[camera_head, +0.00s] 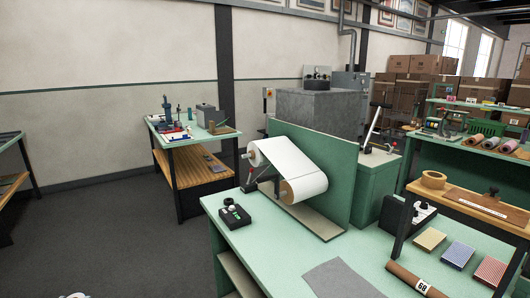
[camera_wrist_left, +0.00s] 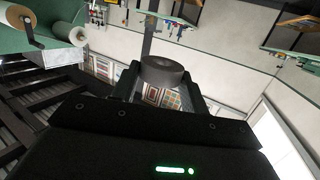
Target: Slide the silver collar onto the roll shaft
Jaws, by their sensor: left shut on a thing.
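My left gripper (camera_wrist_left: 161,78) is shut on a grey ring-like piece in the left wrist view, which looks like the silver collar (camera_wrist_left: 162,69). It is in shadow there, and the collar does not show in the head view. The roll stand (camera_head: 338,190) is a green upright panel on the front bench in the head view. It carries a white web (camera_head: 290,160) over two rollers, with a brown-ended lower roll (camera_head: 287,192). The wrist view shows a white roll end (camera_wrist_left: 78,36) at upper left, well apart from the collar. My right gripper is in neither view.
A black control box (camera_head: 235,216) and a grey sheet (camera_head: 341,278) lie on the green bench (camera_head: 280,255). A shelf unit at right holds a tape roll (camera_head: 433,180). A second workbench (camera_head: 190,135) stands behind at left. The floor at left is open.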

